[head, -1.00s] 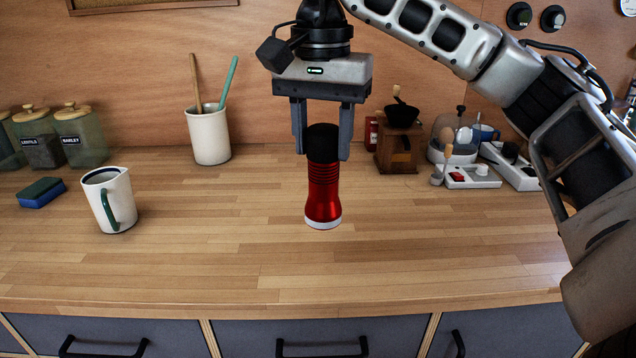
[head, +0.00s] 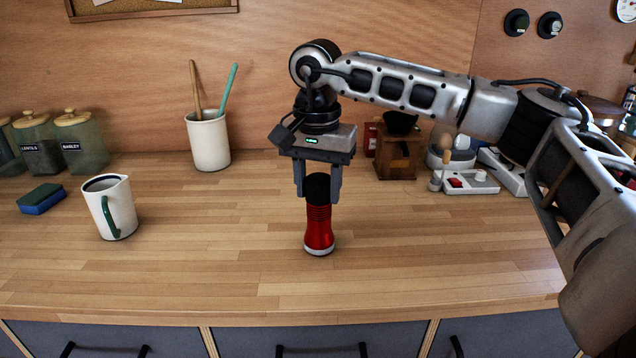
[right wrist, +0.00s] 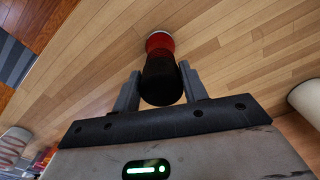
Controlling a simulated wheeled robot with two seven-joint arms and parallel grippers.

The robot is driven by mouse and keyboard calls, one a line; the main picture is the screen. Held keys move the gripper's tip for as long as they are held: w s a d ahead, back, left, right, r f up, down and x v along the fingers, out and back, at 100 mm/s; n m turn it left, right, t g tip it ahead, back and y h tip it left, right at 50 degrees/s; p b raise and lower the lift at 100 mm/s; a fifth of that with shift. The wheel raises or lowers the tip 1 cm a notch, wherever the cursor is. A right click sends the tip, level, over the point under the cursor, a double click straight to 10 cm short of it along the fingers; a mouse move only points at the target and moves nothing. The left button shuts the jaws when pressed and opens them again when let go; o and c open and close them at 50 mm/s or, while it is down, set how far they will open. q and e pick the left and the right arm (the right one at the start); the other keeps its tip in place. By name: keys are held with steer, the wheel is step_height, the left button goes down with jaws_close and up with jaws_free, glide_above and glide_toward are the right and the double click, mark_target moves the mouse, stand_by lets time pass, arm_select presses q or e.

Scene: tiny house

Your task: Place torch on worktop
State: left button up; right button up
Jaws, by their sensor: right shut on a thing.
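The torch (head: 319,231) is red with a black upper end and a pale rim at its lower end. It is upright over the middle of the wooden worktop (head: 400,260). My right gripper (head: 318,196) comes from above and is shut on the torch's black end. The torch's lower end appears at or very near the worktop surface; I cannot tell if it touches. In the right wrist view the torch (right wrist: 160,45) sits between the two fingers (right wrist: 160,90), its far end towards the wood. My left gripper is not in view.
A white jug (head: 112,208) and a blue-green sponge (head: 41,198) stand left. A utensil pot (head: 208,142) and glass jars (head: 82,143) are behind. A coffee grinder (head: 398,155) and a white switch box (head: 470,181) are at back right. Worktop around the torch is clear.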

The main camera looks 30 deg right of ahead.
steer(key=shift+f, duration=0.15)
steer(key=o, duration=1.2)
steer(key=shift+c, duration=0.2)
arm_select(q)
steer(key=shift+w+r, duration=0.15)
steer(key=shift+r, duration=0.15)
arm_select(e)
steer(key=shift+r, duration=0.3)
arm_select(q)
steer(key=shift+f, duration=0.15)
arm_select(e)
step_height(320, 180, up, 12)
steer(key=shift+a, duration=0.2)
